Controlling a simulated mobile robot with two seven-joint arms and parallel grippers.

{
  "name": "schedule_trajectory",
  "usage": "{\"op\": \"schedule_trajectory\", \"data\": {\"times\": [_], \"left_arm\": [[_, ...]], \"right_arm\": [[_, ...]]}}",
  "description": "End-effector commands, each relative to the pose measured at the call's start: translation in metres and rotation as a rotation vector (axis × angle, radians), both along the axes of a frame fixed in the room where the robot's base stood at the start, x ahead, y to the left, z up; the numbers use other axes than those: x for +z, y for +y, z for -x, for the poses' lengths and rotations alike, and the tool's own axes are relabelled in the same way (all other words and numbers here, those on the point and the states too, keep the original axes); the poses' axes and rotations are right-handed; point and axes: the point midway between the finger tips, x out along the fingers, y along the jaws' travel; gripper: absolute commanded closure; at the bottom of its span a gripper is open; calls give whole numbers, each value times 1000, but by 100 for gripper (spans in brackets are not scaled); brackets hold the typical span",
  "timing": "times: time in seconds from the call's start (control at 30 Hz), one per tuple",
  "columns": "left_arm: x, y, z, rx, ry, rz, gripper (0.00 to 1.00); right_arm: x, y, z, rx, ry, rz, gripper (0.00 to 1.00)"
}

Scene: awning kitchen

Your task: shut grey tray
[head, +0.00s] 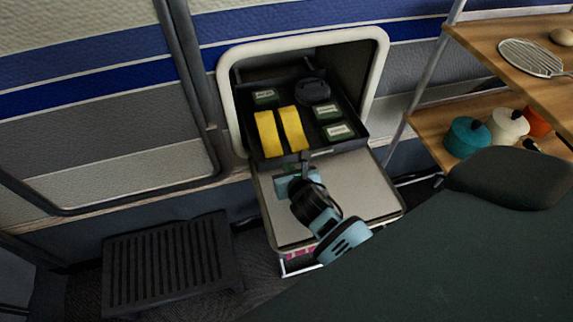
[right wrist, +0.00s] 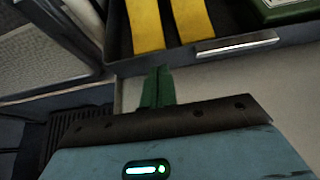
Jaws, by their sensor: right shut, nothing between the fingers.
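The dark grey tray (head: 345,146) sticks out of a white-framed hatch in the van wall. It holds two yellow strap-like rolls (head: 279,131), a round black item (head: 313,91) and several small green boxes. My right gripper (head: 305,161) is shut and empty at the middle of the tray's front edge. In the right wrist view its dark green fingers (right wrist: 157,86) point at the tray's front wall (right wrist: 125,67), just below the yellow rolls. I cannot tell if they touch it. My left gripper is not in view.
A pale-topped drawer (head: 365,192) stands pulled out below the tray, under my right gripper. A black slatted step (head: 165,262) is at lower left. Wooden shelves (head: 440,120) with pots stand at right. The white hatch frame (head: 226,80) surrounds the opening.

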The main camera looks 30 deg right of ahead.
Motion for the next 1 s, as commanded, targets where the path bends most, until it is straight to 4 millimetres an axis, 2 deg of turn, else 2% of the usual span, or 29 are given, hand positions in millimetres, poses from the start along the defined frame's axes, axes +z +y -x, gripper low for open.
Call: {"op": "schedule_trajectory", "data": {"times": [0.2, 0.73, 1.0], "left_arm": [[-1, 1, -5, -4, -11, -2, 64], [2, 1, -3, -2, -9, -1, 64], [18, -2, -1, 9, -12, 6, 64]], "right_arm": [[0, -3, -15, 0, 1, 0, 100], [1, -6, -22, 1, 0, 3, 100], [5, -15, -54, 1, -3, 9, 100]]}}
